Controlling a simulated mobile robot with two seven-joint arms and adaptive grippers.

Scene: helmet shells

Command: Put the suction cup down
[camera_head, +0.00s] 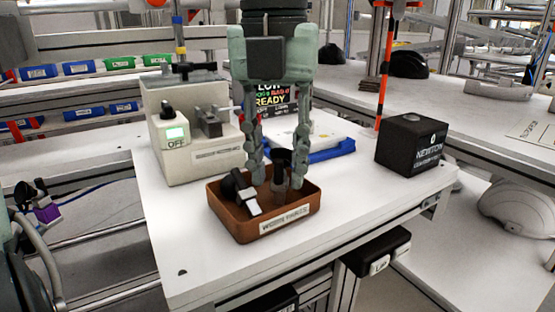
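My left gripper (275,182) reaches down from the top over a brown tray (290,224) on the white table. Its two fingers stand apart, with their tips at the tray's back part. A dark upright piece with a black top, seemingly the suction cup (280,188), stands in the tray between the fingers. Gaps show beside it, and I see no clear finger contact. A second black piece with a pale metal part (246,201) leans in the tray's left half. The tray's front label is only partly readable. My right gripper is not in view.
A beige device (190,125) marked OFF stands behind the tray at left. A black NEWTON box (411,145) stands at the right. The table's front is clear.

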